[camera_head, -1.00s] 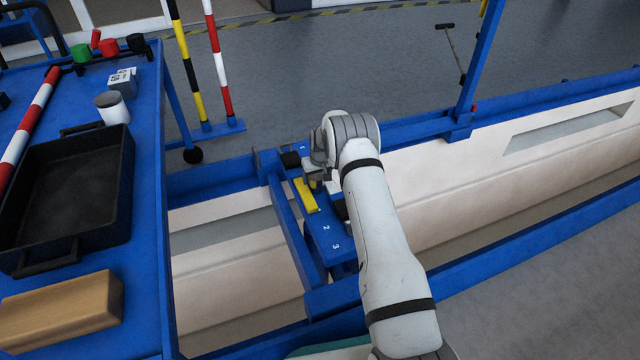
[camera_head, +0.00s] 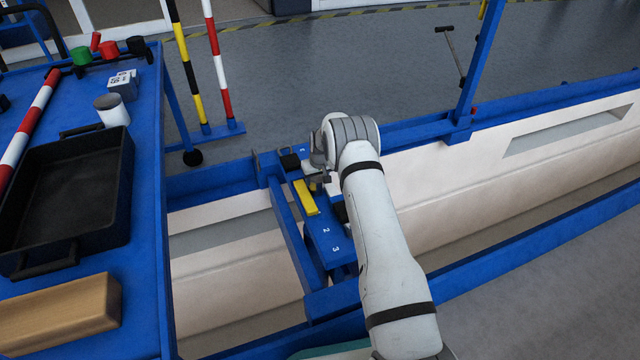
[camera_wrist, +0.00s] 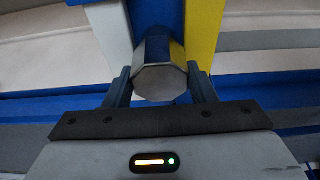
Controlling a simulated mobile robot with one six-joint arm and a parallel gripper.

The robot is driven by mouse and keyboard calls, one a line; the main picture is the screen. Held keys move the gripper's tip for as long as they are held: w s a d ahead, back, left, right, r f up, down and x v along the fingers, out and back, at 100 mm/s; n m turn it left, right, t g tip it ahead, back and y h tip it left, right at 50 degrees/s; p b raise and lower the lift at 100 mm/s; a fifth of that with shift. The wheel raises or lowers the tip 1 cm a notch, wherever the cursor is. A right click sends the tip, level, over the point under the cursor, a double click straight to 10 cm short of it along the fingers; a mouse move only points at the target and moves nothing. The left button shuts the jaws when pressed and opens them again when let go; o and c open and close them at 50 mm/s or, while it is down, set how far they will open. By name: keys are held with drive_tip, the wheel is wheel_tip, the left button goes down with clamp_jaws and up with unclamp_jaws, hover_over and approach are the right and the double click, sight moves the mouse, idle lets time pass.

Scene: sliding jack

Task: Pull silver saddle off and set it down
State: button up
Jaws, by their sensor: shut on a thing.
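The silver saddle (camera_wrist: 160,82) is a faceted grey piece with an eight-sided end. In the wrist view it sits between the two fingers of my gripper (camera_wrist: 160,88), which is shut on it. Behind it, a blue surface and a yellow bar (camera_wrist: 203,35) show. In the head view my gripper (camera_head: 317,177) is over the blue jack beam (camera_head: 318,236), and my wrist hides the saddle. Whether the saddle still touches the jack cannot be told.
The blue table (camera_head: 145,200) at left holds a black tray (camera_head: 128,190), a wooden block (camera_head: 60,315) and a white cup (camera_head: 112,110). Striped poles stand behind.

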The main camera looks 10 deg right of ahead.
sight(317, 178)
drive_tip(key=c, duration=0.4)
drive_tip(key=shift+r, duration=0.1)
drive_tip(key=shift+c, duration=0.2)
drive_tip(key=shift+r, duration=0.65)
idle(0.3)
drive_tip(key=shift+r+p, duration=1.1)
drive_tip(key=shift+r, duration=0.9)
